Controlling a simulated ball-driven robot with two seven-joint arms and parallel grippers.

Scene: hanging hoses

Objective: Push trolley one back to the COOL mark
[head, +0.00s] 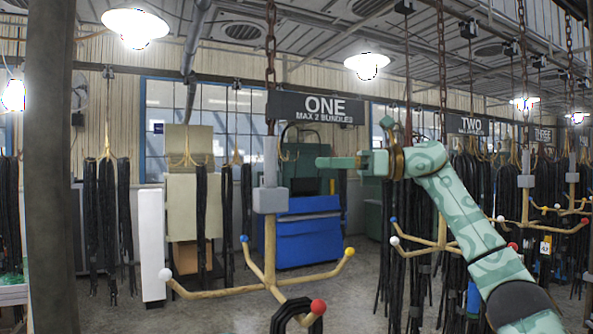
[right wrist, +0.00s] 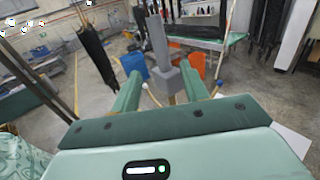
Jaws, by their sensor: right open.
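Trolley one hangs by a chain under the ONE sign (head: 315,108) in the head view. It has a grey post with a grey block (head: 270,200) and wooden arms tipped with white, blue, yellow and red balls. A black hose bundle (head: 298,312) hangs on the red-ball arm. My right gripper (head: 322,163) is open, to the right of the post, pointing left at it with a visible gap. In the right wrist view the grey post and block (right wrist: 168,80) show between the open fingers (right wrist: 165,88). No COOL mark is seen. My left gripper is not in view.
The TWO trolley (head: 440,235), with balls on its arms, hangs behind my right arm, close to many black hoses. A blue bin (head: 308,238) stands behind trolley one. A dark column (head: 50,170) stands at left. Open floor shows beneath trolley one.

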